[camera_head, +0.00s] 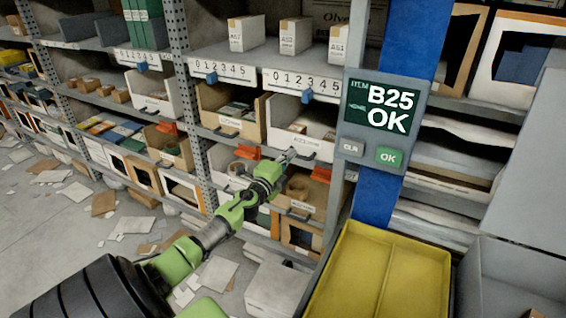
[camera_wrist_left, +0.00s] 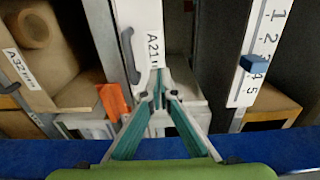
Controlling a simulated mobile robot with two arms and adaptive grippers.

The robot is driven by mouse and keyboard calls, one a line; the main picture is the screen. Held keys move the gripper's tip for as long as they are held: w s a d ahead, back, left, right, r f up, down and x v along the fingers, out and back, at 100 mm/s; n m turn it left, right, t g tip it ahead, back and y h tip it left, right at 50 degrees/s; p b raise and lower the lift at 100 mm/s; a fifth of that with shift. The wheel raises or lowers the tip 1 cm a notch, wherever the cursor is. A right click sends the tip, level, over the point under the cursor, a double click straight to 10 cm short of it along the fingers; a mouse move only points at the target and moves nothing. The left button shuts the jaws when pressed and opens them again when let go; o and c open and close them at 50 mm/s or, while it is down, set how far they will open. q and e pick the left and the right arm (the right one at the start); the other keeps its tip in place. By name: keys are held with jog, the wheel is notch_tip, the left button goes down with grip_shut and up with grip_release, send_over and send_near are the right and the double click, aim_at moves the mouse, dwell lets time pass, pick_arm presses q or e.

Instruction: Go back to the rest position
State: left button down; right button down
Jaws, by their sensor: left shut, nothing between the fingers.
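My left arm reaches in from the lower left in the head view. Its gripper (camera_head: 287,157) is at the front of a white shelf bin (camera_head: 322,146), beside the blue upright. In the left wrist view the fingers of the gripper (camera_wrist_left: 160,88) come together at their tips, with nothing between them. The tips are in front of a white bin front labelled A21 (camera_wrist_left: 152,45); whether they touch it I cannot tell. My right gripper is in neither view.
A display (camera_head: 385,115) reading "B25 OK" is on the blue post (camera_head: 372,205), right of the gripper. A yellow tray (camera_head: 345,290) stands below it. Orange flaps (camera_head: 247,152) and a blue slider (camera_head: 307,95) are on the shelf. Papers (camera_head: 125,228) litter the floor.

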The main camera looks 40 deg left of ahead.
pick_arm(q)
jog(key=v, duration=0.4)
jog(key=shift+s+d+r, duration=0.1)
jog(key=shift+s+d, duration=0.05)
jog(key=shift+s, duration=0.25)
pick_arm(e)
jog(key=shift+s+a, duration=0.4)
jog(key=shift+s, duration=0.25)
